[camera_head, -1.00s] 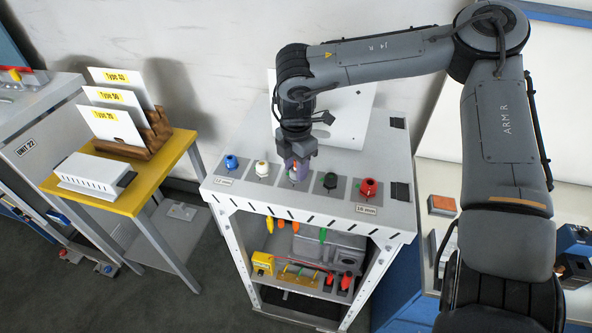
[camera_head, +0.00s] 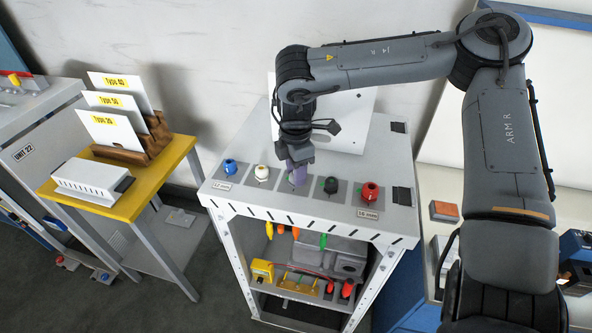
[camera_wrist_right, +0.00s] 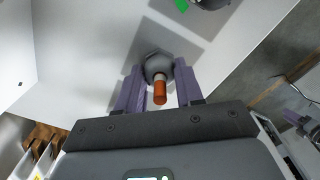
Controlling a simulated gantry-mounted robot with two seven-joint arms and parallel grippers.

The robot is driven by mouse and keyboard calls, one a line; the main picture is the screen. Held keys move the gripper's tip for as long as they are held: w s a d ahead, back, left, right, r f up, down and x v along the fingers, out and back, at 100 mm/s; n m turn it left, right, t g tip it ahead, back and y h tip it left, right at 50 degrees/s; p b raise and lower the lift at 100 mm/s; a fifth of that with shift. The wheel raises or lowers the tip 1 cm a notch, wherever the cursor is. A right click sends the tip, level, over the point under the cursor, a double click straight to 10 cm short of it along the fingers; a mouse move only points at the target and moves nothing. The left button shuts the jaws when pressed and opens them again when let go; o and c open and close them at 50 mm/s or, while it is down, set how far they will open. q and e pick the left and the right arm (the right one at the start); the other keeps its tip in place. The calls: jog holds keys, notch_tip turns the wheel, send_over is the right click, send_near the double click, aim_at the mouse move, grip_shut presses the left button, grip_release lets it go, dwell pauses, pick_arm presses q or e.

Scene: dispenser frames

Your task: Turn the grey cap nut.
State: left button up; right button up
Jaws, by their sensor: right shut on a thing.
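The grey cap nut (camera_wrist_right: 157,63) shows in the right wrist view between the two purple fingers of my right gripper (camera_wrist_right: 160,78). An orange-tipped stem (camera_wrist_right: 160,90) stands up from it toward the camera. The gripper is shut on the nut. In the head view my right gripper (camera_head: 298,177) points down onto the middle station of the row on the cabinet top, and its fingers mostly hide the nut there. My left gripper is not in view.
On the cabinet top (camera_head: 235,205), a blue cap (camera_head: 230,167) and a white cap (camera_head: 261,173) stand left of the gripper. A black cap (camera_head: 331,185) and a red cap (camera_head: 370,191) stand right. A white panel (camera_head: 350,120) is behind. A yellow table (camera_head: 125,208) stands left.

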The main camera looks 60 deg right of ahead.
jog(key=o, duration=1)
jog(key=shift+o, duration=0.2)
jog(key=shift+r, duration=0.15)
notch_tip(320, 180, up, 11)
jog(key=shift+f, duration=0.2)
